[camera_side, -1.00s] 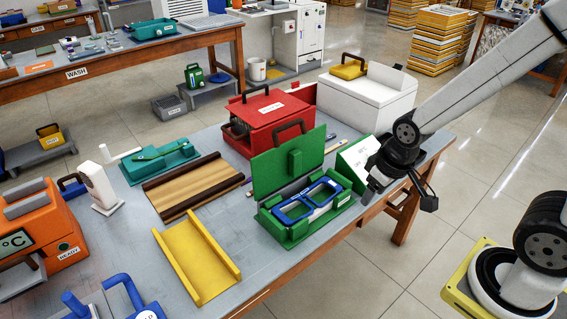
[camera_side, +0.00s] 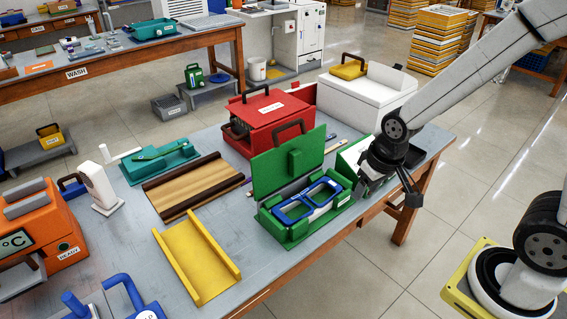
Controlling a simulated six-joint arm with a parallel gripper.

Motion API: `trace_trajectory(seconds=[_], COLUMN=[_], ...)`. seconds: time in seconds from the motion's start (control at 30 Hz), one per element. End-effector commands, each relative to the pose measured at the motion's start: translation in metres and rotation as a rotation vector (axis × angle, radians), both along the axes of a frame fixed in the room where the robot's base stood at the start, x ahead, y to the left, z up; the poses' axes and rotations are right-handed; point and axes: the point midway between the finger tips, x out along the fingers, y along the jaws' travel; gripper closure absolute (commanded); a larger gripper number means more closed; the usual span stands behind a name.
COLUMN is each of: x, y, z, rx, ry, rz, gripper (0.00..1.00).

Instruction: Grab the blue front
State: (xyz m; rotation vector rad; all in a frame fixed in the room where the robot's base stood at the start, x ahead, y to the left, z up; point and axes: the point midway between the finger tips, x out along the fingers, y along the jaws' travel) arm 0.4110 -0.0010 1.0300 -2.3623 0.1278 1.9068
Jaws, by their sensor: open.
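The blue front (camera_side: 295,212), an eyeglass frame front with two openings, lies in the green box (camera_side: 268,228). The box's green lid (camera_side: 278,172) stands open behind it. My gripper (camera_side: 364,190) is just right of the box, above the table's front edge, with its fingers pointing down. It is open and apart from the blue front. Part of the fingers is dark and small, so their detail is hard to make out.
A white-faced green sign (camera_side: 350,156) stands behind my gripper, partly hidden by it. A red box (camera_side: 262,112) and a white box (camera_side: 352,98) stand farther back. A yellow tray (camera_side: 188,262) and a brown-striped wooden board (camera_side: 186,184) lie left of the green box.

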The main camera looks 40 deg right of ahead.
Motion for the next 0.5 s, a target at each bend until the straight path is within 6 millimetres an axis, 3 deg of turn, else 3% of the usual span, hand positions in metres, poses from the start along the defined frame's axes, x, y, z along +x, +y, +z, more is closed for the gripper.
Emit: trace_trajectory(seconds=[0.5], x=[0.091], y=[-0.006], z=[-0.046], rx=[0.107], ry=[0.099], rz=[-0.667], gripper=[0.46])
